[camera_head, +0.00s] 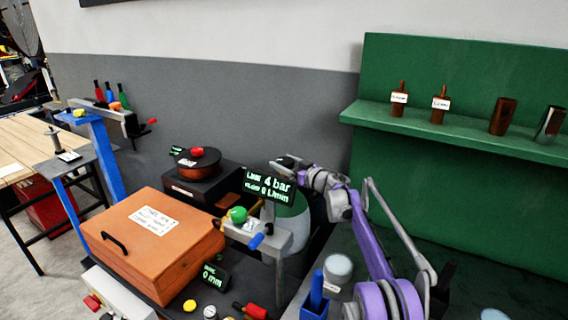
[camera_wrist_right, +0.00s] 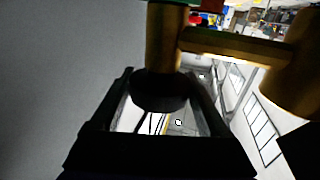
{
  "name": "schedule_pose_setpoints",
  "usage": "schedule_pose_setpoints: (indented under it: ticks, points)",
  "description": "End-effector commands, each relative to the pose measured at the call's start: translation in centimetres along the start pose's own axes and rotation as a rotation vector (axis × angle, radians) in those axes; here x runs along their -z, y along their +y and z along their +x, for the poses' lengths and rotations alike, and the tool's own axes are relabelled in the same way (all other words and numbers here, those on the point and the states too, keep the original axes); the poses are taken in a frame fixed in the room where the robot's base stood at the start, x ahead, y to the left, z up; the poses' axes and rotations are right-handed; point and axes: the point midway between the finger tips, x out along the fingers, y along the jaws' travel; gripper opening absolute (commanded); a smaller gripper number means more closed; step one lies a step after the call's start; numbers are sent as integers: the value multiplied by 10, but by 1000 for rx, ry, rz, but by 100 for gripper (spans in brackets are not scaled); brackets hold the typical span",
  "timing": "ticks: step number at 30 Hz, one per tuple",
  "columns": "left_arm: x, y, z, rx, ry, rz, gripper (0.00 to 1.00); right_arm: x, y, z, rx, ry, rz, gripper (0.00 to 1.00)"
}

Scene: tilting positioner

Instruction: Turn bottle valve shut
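The gas bottle (camera_head: 296,229), grey with a green shoulder, stands behind the readout sign (camera_head: 269,184), which reads line 4 bar and flow 0. My right gripper (camera_head: 284,163) is at the top of the bottle, just above the sign; the sign hides the valve in the head view. In the right wrist view a brass valve body (camera_wrist_right: 163,40) with a side branch ends in a dark round knob (camera_wrist_right: 160,92). The fingers of my right gripper (camera_wrist_right: 160,80) lie on both sides of the knob; whether they press on it is unclear. My left gripper is out of view.
An orange box (camera_head: 150,245) stands left of the bottle. A metal bracket with a green knob (camera_head: 238,214) and a blue handle (camera_head: 256,241) is just in front. A green shelf (camera_head: 455,130) with brown parts is at right. A blue stand (camera_head: 110,160) is at left.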

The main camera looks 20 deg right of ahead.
Motion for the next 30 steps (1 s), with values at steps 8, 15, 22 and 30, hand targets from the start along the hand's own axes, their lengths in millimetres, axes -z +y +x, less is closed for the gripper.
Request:
schedule_pose_setpoints:
  ticks: [8, 15, 22, 30]
  points:
    - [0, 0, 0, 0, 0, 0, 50, 0, 0, 0, 0, 0, 0, 26]
    - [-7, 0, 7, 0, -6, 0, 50, -2, -2, 0, -59, 2, 2, 22]
    - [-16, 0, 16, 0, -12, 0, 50, 0, -1, 1, -269, 5, 2, 22]
    - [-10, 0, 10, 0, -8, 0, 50, 2, 2, -1, -393, 1, 1, 22]
